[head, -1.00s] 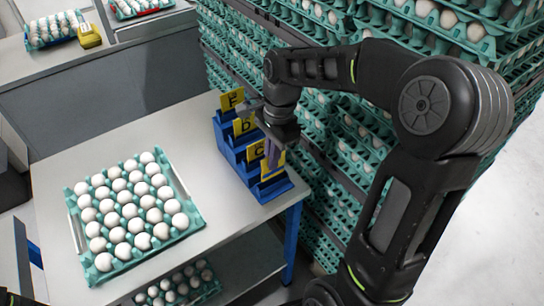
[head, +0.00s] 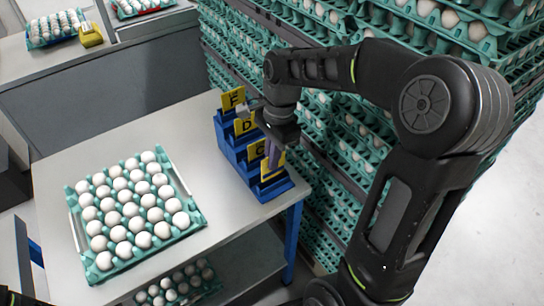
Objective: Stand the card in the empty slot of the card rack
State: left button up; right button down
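The blue card rack (head: 229,150) stands at the right edge of the table, with its slots in a stepped row. Yellow cards marked F (head: 233,99), D (head: 243,126) and C (head: 256,151) stand in it from back to front. Another yellow card (head: 267,174) is at the front slot, mostly hidden by my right gripper. My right gripper (head: 273,160) points down over the front of the rack, at this card. Its fingertips overlap the card, and whether they are closed on it is not clear. My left gripper is not in view.
A teal tray of white eggs (head: 190,226) lies on the table (head: 110,148) left of the rack. Tall stacks of egg trays (head: 345,150) stand close behind and right of the rack. The table between tray and rack is clear.

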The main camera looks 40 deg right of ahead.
aim_at(271, 178)
jog(key=shift+f+b, duration=1.25)
jog(key=shift+f, duration=0.75)
jog(key=c, duration=1.6)
grip_release()
jog(key=shift+o, duration=0.2)
jog(key=shift+d+r, duration=0.15)
jog(key=shift+r, duration=1.15)
jog(key=shift+d+r, duration=0.2)
jog(key=shift+r, duration=1.05)
jog(key=shift+d+r, duration=0.15)
jog(key=shift+r, duration=1.15)
